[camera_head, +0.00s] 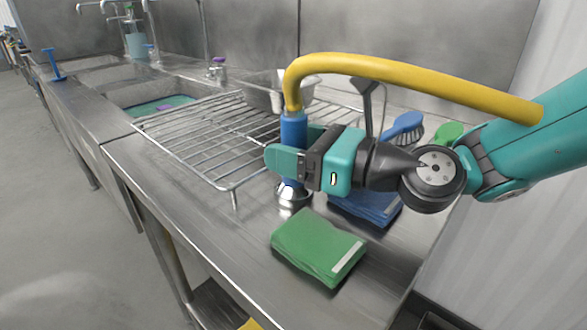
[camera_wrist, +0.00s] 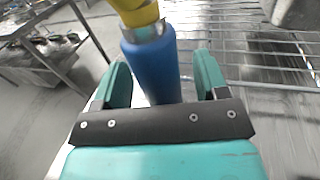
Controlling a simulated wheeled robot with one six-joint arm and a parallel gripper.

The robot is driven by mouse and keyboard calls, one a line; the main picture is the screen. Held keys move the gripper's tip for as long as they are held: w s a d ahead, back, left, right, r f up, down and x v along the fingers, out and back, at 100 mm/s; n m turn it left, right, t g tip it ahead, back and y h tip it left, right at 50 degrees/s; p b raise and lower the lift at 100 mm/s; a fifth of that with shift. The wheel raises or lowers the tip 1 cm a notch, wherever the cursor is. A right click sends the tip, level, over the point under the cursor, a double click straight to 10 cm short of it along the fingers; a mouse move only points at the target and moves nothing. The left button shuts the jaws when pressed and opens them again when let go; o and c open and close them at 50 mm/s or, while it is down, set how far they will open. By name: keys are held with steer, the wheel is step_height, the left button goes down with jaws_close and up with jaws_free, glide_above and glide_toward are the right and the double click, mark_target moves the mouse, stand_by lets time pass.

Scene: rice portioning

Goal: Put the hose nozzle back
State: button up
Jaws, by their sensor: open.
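The hose nozzle (camera_head: 293,130) has a blue body and a yellow hose (camera_head: 400,72) fixed to its top, arching to the right over my arm. It stands upright at the near end of the counter. A shiny metal piece (camera_head: 293,197) shows below it; I cannot tell whether this is its tip or a holder. My gripper (camera_head: 287,163) is open, level, with its fingers on either side of the blue body. In the wrist view the nozzle (camera_wrist: 152,68) stands between the two spread fingers (camera_wrist: 164,82), with a gap visible at the right finger.
A wire rack (camera_head: 205,140) lies left of the nozzle. A green pack (camera_head: 318,247) and a blue pack (camera_head: 368,207) lie in front and right. A blue brush (camera_head: 405,130) lies behind my arm. Sinks (camera_head: 150,92) are farther back. The near-left counter is clear.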

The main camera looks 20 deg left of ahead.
jaws_close()
step_height(320, 180, up, 20)
steer(key=p, duration=0.6)
